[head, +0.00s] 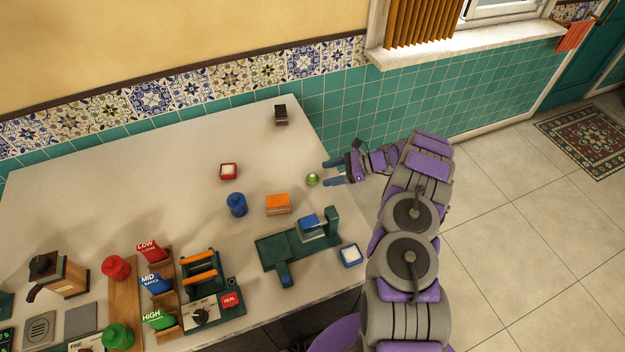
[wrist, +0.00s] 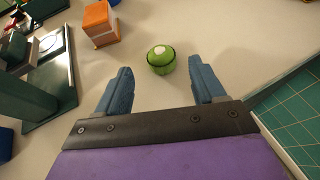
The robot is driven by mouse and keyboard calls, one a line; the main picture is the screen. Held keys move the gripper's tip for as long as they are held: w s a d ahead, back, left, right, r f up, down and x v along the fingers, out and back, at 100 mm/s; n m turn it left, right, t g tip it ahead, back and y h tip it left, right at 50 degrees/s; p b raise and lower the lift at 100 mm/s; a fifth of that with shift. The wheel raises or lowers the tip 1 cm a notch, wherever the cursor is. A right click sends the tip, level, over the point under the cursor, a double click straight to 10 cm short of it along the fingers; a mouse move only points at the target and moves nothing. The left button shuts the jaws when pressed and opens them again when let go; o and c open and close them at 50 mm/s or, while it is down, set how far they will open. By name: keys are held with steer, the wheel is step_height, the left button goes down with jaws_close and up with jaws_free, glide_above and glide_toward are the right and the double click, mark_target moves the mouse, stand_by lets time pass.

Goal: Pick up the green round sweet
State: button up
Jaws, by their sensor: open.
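The green round sweet (head: 312,179) sits on the pale counter near its right edge in the head view. Nothing is held.
An orange box (head: 278,204) and a dark green device (head: 298,246) stand left of and nearer than the sweet. The counter around the sweet is clear.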

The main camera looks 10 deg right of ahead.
mark_target(313, 178)
steer(key=b+x, duration=0.1)
steer(key=x, duration=0.4)
steer(key=shift+f, duration=0.1)
steer(key=c, duration=1.1)
